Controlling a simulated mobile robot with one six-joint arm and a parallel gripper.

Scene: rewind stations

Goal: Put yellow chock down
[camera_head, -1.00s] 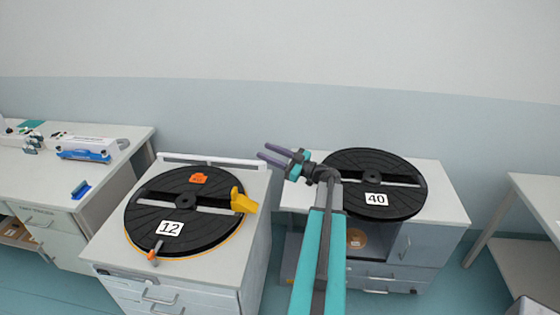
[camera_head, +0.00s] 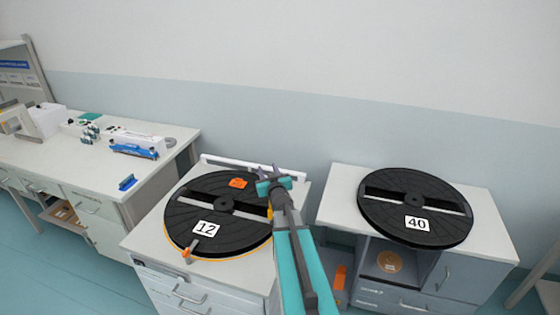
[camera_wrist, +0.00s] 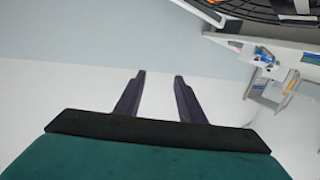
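The yellow chock (camera_head: 269,212) is at the right edge of the black disc labelled 12 (camera_head: 190,228). Only a sliver of it shows in the head view, as my arm covers the rest. My gripper (camera_head: 269,172) is above the right rear of that disc, with its fingers pointing toward the wall. In the wrist view my gripper (camera_wrist: 160,75) has its two dark fingers apart, with nothing between them. I cannot make out the yellow chock in the wrist view.
An orange piece (camera_head: 238,183) sits on disc 12, and a small orange-tipped part (camera_head: 187,254) is at its front edge. Disc 40 (camera_head: 377,215) stands on a separate cabinet to the right. A white desk (camera_head: 92,168) with lab items is at the left.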

